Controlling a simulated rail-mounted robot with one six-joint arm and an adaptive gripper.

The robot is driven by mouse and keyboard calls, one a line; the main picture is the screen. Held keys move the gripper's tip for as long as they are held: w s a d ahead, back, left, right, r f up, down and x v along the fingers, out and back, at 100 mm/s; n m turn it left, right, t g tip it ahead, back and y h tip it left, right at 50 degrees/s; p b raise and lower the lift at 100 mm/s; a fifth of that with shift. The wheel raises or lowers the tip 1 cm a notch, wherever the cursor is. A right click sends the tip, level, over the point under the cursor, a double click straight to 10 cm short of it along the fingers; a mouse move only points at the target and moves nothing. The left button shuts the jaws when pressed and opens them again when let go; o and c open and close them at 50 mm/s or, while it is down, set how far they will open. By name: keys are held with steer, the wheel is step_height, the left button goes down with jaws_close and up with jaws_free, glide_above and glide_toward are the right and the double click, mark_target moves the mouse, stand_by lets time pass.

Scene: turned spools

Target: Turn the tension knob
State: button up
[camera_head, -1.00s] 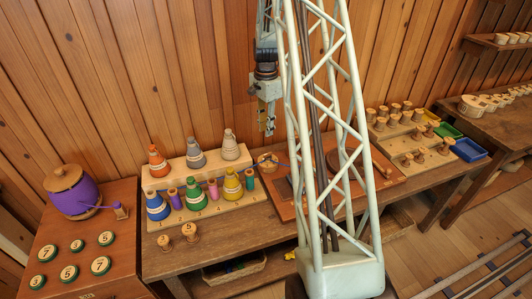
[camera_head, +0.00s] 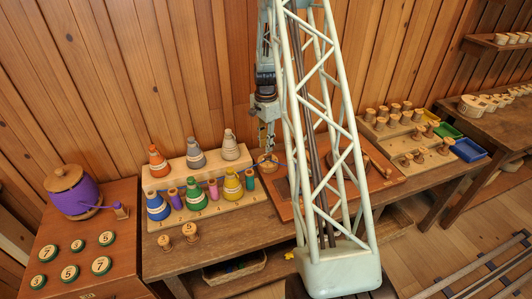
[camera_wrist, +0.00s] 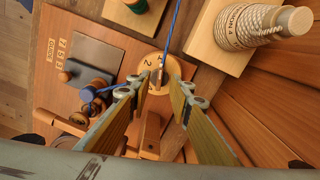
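A round pale wooden dial (camera_wrist: 151,70) with dark numbers, which looks like the tension knob, lies on the reddish-brown board in the wrist view. A small raised piece (camera_wrist: 158,66) stands at its middle, and a blue thread meets it. In the head view the dial (camera_head: 268,158) is just right of the cone rack. My gripper (camera_wrist: 160,84) is open, with its two fingers apart over the dial, one towards each side. In the head view my gripper (camera_head: 267,144) points down just above the dial. I cannot tell whether either fingertip touches it.
Colored cones stand on a stepped wooden rack (camera_head: 205,207) to the left. A thread-wound cone (camera_wrist: 270,25) stands close on the right in the wrist view. A blue spool (camera_wrist: 93,92) and a grey plate (camera_wrist: 85,55) lie left of the dial. A spool tray (camera_head: 430,158) is further right.

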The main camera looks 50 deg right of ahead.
mark_target(268, 156)
steer(key=shift+f, duration=2.45)
steer(key=shift+c, duration=0.3)
jaws_close()
